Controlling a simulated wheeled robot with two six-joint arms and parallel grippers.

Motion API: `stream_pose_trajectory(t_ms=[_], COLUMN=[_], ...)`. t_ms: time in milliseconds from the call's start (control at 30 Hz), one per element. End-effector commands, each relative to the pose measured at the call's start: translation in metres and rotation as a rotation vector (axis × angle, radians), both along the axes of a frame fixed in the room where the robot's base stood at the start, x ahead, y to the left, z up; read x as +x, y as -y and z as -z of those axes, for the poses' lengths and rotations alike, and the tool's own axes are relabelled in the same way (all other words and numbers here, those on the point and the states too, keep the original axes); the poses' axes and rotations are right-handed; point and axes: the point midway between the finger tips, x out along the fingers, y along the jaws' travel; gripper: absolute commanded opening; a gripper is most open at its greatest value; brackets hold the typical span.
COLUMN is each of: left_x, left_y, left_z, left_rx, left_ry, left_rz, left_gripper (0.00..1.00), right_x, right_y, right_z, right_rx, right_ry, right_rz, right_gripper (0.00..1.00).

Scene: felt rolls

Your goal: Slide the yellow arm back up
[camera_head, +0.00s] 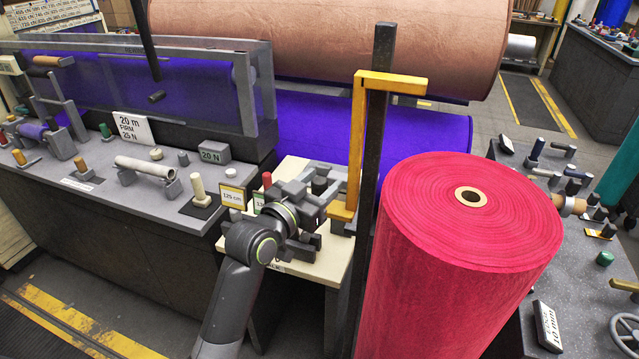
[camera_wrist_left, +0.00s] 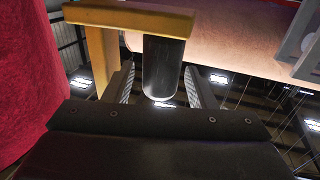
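The yellow arm (camera_head: 357,130) is a bracket beside the tall dark post (camera_head: 378,150). Its upper bar reaches right, above the top of the upright red felt roll (camera_head: 460,220); its lower end is beside my left gripper. In the left wrist view the yellow arm (camera_wrist_left: 103,58) shows at upper left. My left gripper (camera_head: 322,190) is open. Its two fingers stand on either side of a dark round handle (camera_wrist_left: 163,68), with a visible gap on both sides. The handle appears to join the yellow arm's lower bar. My right gripper is not in view.
A cream board (camera_head: 300,170) with small labels lies beneath my left gripper. A grey counter (camera_head: 130,205) with pegs and a "20 N" block (camera_head: 215,152) is at left. A large copper roll (camera_head: 330,40) hangs behind. Another grey bench (camera_head: 590,285) is at right.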

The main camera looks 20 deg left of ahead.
Motion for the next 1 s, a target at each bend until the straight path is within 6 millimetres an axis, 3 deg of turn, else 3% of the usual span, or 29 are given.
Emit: stream_pose_trajectory(t_ms=[233,367,667,1000], left_x=[-0.002,-0.013,-0.068,-0.142], left_y=[-0.001,-0.005,-0.021,-0.044], left_z=[0.002,0.003,0.004,0.004], left_rx=[0.000,0.001,0.005,0.007], left_ry=[-0.004,-0.004,-0.003,-0.004], left_rz=[0.000,-0.001,-0.001,0.001], left_gripper=[0.51,0.51,0.51,0.51], right_x=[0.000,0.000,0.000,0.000], right_y=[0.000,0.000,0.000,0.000], right_z=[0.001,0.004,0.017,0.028], right_rx=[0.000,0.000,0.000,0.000], right_ry=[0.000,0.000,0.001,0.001], right_rz=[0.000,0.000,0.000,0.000], right_gripper=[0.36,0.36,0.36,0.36])
